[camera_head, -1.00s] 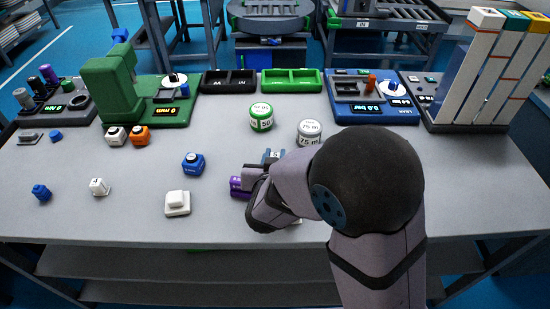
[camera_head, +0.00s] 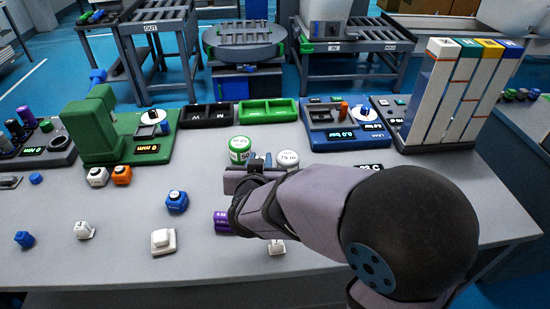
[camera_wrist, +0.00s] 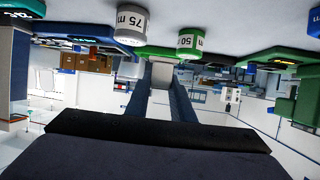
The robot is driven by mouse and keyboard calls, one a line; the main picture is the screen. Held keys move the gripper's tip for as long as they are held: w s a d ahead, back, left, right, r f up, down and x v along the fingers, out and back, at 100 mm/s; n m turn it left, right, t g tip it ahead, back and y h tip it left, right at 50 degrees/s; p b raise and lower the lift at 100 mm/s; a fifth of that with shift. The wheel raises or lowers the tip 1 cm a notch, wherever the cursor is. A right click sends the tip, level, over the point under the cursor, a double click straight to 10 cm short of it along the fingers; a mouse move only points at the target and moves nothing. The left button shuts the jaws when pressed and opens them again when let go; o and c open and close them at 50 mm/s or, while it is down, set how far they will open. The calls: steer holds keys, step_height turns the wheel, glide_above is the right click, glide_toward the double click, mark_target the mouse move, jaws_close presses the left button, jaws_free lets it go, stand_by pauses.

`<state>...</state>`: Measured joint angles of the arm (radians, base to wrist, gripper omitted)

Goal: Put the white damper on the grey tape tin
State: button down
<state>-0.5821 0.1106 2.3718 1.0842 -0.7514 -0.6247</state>
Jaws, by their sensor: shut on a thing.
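The grey tape tin (camera_head: 288,158), marked 75 m, stands upright towards the back of the table, just right of the green 50 m tin. It also shows upside down in the wrist view (camera_wrist: 130,25). My gripper (camera_head: 261,160) is in front of the two tins and appears raised above the table. In the wrist view its fingers (camera_wrist: 160,85) are shut on a pale piece (camera_wrist: 161,73), apparently the white damper, mostly hidden between them. In the head view my arm hides most of this piece.
The green tin (camera_head: 240,149) stands close beside the grey one. A purple cylinder (camera_head: 222,222) and a white piece (camera_head: 276,248) lie below my arm. A white block (camera_head: 163,241) and a blue block (camera_head: 177,201) are left. Black and green trays (camera_head: 267,111) stand behind.

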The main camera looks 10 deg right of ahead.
steer(key=w+d+r+m+g+h+p, duration=0.1)
steer(key=d+r+h+p, duration=0.1)
steer(key=d+p, duration=0.35)
steer(key=w+d+r+m+h+p, duration=0.1)
steer(key=d+m+h+p, duration=0.15)
steer(key=d, duration=0.55)
step_height(320, 180, up, 3)
steer(key=n+t+y+p, duration=0.1)
steer(key=n+y+p, duration=0.3)
steer(key=n+y, duration=0.15)
glide_above(288, 157)
steer(key=shift+f+y, duration=0.1)
steer(key=shift+y, duration=0.2)
steer(key=shift+f+p, duration=0.6)
steer(key=shift+f, duration=4.35)
